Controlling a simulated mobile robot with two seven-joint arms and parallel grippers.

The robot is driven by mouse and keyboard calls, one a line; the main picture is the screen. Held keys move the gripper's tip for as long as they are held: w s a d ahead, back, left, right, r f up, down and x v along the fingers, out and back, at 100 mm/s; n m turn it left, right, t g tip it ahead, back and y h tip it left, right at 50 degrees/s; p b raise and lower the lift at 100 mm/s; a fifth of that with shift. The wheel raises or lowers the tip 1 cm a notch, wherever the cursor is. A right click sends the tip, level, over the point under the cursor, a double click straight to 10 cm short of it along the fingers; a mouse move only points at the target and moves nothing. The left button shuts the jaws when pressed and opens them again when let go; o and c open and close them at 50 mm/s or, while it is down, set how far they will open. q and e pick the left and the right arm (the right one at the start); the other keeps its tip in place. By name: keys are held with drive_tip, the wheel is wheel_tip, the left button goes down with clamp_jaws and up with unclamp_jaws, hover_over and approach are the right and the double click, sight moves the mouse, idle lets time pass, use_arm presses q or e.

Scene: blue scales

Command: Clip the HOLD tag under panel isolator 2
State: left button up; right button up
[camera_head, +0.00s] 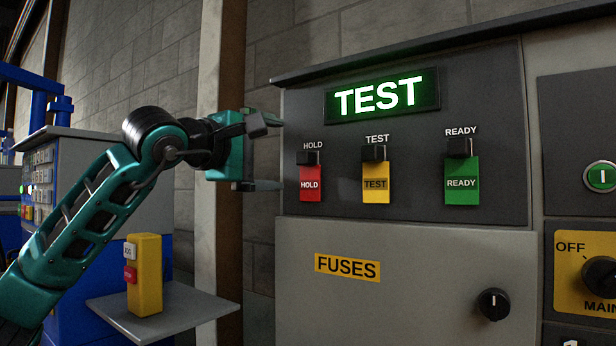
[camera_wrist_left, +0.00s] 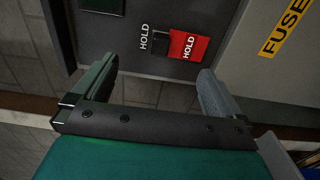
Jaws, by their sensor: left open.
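The red HOLD tag (camera_head: 310,184) hangs below the black holder (camera_head: 309,158) under the HOLD label on the dark panel. It also shows in the left wrist view (camera_wrist_left: 188,46), ahead of the fingertips. My left gripper (camera_head: 268,155) is open and empty, just left of the panel's edge in the head view. In the left wrist view its two fingers (camera_wrist_left: 158,72) stand wide apart, with the tag ahead on the right-hand side. No isolator marked 2 can be made out. My right gripper is not in view.
A yellow TEST tag (camera_head: 376,184) and a green READY tag (camera_head: 462,182) hang beside it. A lit TEST sign (camera_head: 382,96) is above. A MAIN knob (camera_head: 600,276) is at right. A yellow button box (camera_head: 145,275) stands on a grey shelf (camera_head: 190,312) at lower left.

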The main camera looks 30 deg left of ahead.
sight(301, 160)
use_arm(q)
drive_tip(key=w+p, duration=0.1)
drive_tip(key=w, duration=0.2)
drive_tip(key=w+p, duration=0.1)
drive_tip(key=w, duration=0.1)
drive_tip(key=w+p, duration=0.1)
drive_tip(key=w, duration=0.2)
drive_tip(key=shift+w+d, duration=0.3)
drive_tip(key=shift+d, duration=0.05)
drive_tip(key=shift+f, duration=0.15)
drive_tip(key=shift+f+b, duration=0.5)
drive_tip(key=shift+f, duration=0.2)
idle(0.6)
